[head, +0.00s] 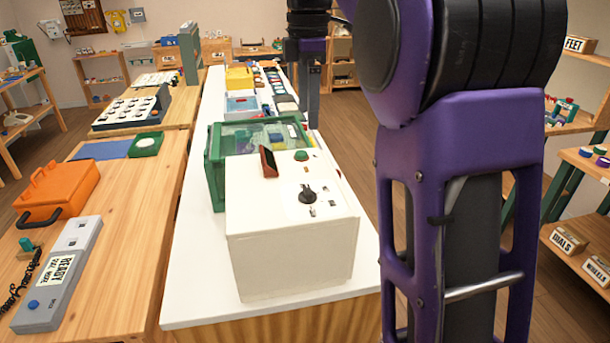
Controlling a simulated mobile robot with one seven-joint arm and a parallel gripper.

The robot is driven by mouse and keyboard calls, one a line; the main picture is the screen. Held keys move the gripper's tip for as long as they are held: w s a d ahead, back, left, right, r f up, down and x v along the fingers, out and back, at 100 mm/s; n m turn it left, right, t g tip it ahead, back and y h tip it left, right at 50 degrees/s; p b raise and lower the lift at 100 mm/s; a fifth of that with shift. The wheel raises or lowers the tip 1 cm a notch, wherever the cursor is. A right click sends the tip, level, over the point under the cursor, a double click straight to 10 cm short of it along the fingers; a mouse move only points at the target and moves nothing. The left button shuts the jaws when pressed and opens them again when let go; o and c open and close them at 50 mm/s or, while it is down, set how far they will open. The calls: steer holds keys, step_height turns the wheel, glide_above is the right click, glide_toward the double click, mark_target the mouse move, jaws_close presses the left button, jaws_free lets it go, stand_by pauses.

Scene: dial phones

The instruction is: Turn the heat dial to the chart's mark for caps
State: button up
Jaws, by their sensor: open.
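A white box (290,245) stands on the near end of the white counter. On its sloping top is a black dial (307,195), likely the heat dial, with small pale marks around it that are too small to read. A green button (301,156) and a red upright piece (268,161) are on the same top. No chart with a mark for caps can be made out. My gripper (313,122) hangs pointing down beyond the box, above the right side of the counter. It is open, seen edge-on and apart from the dial.
A green-framed clear case (215,170) stands right behind the white box. Farther back on the counter are trays of small parts. On the left wooden table are an orange case (58,190) and a grey READY unit (60,270). My purple arm covers much of the right side.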

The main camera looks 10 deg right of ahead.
mark_target(308, 189)
step_height(308, 189, down, 17)
steer(key=b, duration=0.2)
steer(key=shift+f+b, duration=0.1)
steer(key=shift+b, duration=0.25)
jaws_close()
stand_by(0.3)
